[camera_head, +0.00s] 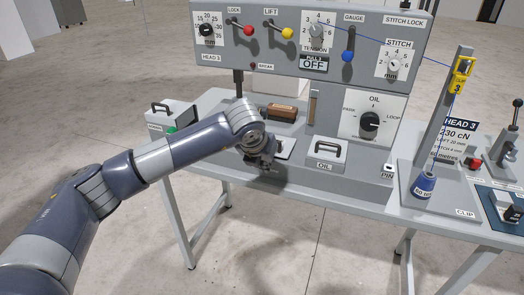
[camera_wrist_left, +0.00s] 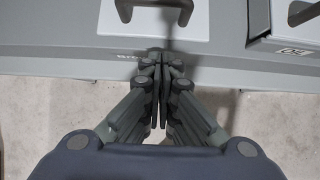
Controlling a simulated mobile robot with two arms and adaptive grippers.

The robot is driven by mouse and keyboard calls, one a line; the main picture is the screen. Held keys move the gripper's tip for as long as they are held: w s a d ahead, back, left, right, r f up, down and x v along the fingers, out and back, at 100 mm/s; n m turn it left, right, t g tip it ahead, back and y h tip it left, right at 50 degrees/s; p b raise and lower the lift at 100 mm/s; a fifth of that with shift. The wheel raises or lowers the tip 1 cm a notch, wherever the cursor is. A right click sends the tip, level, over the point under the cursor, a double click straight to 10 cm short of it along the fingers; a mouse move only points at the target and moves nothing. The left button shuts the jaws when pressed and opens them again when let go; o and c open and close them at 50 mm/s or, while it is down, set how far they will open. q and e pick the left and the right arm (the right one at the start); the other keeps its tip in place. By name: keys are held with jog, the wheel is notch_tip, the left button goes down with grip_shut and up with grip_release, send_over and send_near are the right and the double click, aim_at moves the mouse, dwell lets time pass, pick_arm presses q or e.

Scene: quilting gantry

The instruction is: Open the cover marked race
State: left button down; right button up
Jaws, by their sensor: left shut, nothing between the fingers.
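A white cover (camera_wrist_left: 185,29) with a dark handle (camera_wrist_left: 155,8) fills the top middle of the left wrist view. Its label on the grey front edge is mostly hidden behind my fingers, so I cannot read it. In the head view part of this pale cover (camera_head: 286,147) shows beside my left gripper (camera_head: 268,166), which hides the rest. My left gripper (camera_wrist_left: 161,62) is shut and empty, its fingertips just in front of the cover's near edge, apart from the handle. The cover looks closed. My right gripper is not in view.
A second cover marked OIL (camera_head: 327,149), with its own handle, stands to the right. Above is a panel with knobs and levers, and the OIL dial (camera_head: 369,122). A brown block (camera_head: 282,112) lies behind. A box with a handle (camera_head: 171,113) stands left. Floor in front is clear.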

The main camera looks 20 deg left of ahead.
pick_arm(q)
jog(key=shift+w+f, duration=0.45)
jog(key=shift+w, duration=0.1)
jog(key=r+p, duration=0.1)
jog(key=r, duration=0.1)
jog(key=w+r+p, duration=0.1)
jog(key=shift+w+r, duration=0.2)
jog(key=shift+r, duration=0.15)
jog(key=shift+a, duration=0.1)
jog(key=shift+r, duration=0.15)
